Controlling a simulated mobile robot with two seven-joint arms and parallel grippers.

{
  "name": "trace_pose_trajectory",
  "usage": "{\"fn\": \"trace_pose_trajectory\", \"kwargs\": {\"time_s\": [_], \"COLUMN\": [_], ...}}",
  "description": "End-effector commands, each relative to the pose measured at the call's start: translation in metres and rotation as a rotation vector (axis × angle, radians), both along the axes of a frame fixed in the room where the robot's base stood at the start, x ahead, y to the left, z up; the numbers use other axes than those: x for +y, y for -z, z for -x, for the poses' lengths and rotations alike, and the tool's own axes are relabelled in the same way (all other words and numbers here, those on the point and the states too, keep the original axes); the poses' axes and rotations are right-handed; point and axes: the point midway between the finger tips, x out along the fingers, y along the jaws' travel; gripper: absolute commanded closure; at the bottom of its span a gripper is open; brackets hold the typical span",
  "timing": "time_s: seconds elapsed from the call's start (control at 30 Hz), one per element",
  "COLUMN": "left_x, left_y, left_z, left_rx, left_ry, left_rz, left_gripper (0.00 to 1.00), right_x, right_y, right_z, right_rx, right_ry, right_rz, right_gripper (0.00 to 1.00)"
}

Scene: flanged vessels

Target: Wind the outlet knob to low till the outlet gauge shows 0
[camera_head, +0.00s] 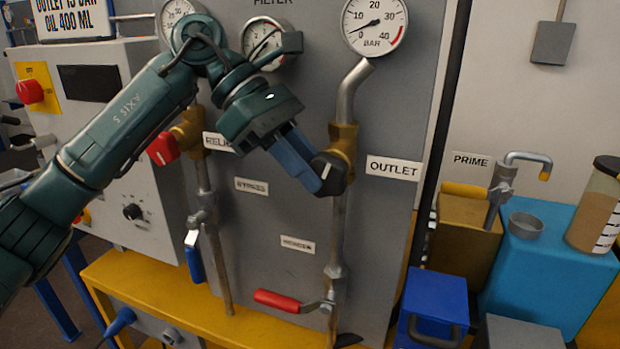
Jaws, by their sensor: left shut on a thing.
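The outlet knob (329,174) is a dark knob on a brass valve body (343,142), left of the OUTLET label (394,168). My left gripper (318,178) reaches in from the upper left, and its blue fingers are shut on the knob, hiding part of it. The outlet gauge (375,24) is a white dial marked BAR at the top, above a bent pipe. Its needle points to the lower left, at the low end of the scale near 0. The exact reading is too small to tell. My right gripper is not in view.
A red relief knob (163,150) sits left on the grey panel (262,215). A blue-handled bypass valve (194,262) and a red-handled lever (277,301) are lower down. The prime pump (497,187), a blue box (433,300) and an oil jar (597,205) stand right.

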Motion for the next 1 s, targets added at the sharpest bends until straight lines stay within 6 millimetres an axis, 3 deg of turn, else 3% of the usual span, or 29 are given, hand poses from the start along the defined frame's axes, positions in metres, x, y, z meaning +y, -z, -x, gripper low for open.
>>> {"fn": "trace_pose_trajectory", "kwargs": {"time_s": [0.4,1.0], "left_x": [0.002,0.002], "left_y": [0.008,0.007], "left_z": [-0.001,-0.001], "left_rx": [0.081,0.103], "left_ry": [-0.002,-0.002], "left_rz": [0.256,0.324], "left_gripper": [1.0,1.0], "right_x": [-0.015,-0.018], "right_y": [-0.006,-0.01], "right_z": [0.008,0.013], "right_rx": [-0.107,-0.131], "right_ry": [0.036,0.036], "right_rz": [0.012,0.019], "right_gripper": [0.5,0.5]}}
